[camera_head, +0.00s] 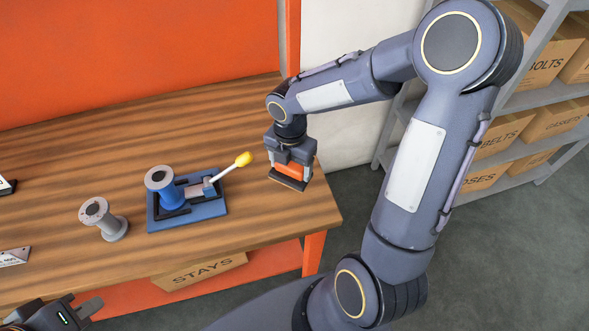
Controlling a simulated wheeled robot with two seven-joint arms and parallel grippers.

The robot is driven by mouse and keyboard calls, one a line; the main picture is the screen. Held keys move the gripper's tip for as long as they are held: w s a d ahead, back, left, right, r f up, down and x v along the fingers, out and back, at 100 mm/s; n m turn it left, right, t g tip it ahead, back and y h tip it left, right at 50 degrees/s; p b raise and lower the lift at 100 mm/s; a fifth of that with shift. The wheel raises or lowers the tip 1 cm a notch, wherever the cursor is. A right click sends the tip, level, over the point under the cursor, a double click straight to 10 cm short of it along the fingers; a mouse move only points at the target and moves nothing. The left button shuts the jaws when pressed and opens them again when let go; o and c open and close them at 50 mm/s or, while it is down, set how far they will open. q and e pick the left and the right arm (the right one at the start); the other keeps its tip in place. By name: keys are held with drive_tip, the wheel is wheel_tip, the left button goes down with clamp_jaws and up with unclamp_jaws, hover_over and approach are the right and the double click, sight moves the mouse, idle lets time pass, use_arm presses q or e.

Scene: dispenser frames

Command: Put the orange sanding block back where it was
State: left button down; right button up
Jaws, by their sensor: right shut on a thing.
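The orange sanding block (290,170), with a dark underside, is between the fingers of my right gripper (291,164). That gripper is shut on it and points down over the right end of the wooden workbench (200,250). I cannot tell whether the block touches the bench top. My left gripper (88,306) is at the lower left, partly cut off by the frame edge, away from the block. Its opening is not clear.
A blue fixture (187,213) with a grey-topped spool and a yellow-tipped lever (243,159) stands left of the block. A loose grey spool (104,219) stands further left. A "STAYS" box (200,272) sits below the bench top. Shelves with boxes (545,60) stand at right.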

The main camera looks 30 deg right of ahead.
sight(294, 173)
drive_tip(key=shift+w+d+f, duration=0.25)
drive_tip(key=shift+d+f, duration=0.15)
drive_tip(key=shift+f, duration=0.15)
drive_tip(key=shift+w+d+f, duration=0.1)
drive_tip(key=shift+d+f, duration=0.05)
drive_tip(key=shift+f, duration=0.85)
drive_tip(key=shift+w+d+f, duration=0.1)
drive_tip(key=shift+d+f, duration=0.05)
drive_tip(key=shift+f, duration=0.8)
drive_tip(key=shift+f, duration=0.15)
drive_tip(key=o, duration=0.9)
wheel_tip(294, 173, up, 12)
drive_tip(key=shift+r, duration=0.1)
drive_tip(key=s+a+r+m+t+y, duration=0.1)
drive_tip(key=s+r+m+t, duration=0.1)
drive_tip(key=s+m, duration=0.3)
drive_tip(key=s+a+r+m+t+y, duration=0.1)
drive_tip(key=s+m, duration=0.5)
drive_tip(key=m, duration=0.6)
drive_tip(key=s+a+r+m+t+y, duration=0.1)
drive_tip(key=s+a+r+m+t, duration=0.1)
drive_tip(key=s+m, duration=0.4)
drive_tip(key=shift+a+r+m+t+y, duration=0.1)
drive_tip(key=shift+r+m+t+y, duration=0.15)
drive_tip(key=shift+m, duration=0.5)
drive_tip(key=shift+r+m+t+y, duration=0.15)
drive_tip(key=shift+r+m, duration=0.15)
drive_tip(key=shift+m, duration=0.45)
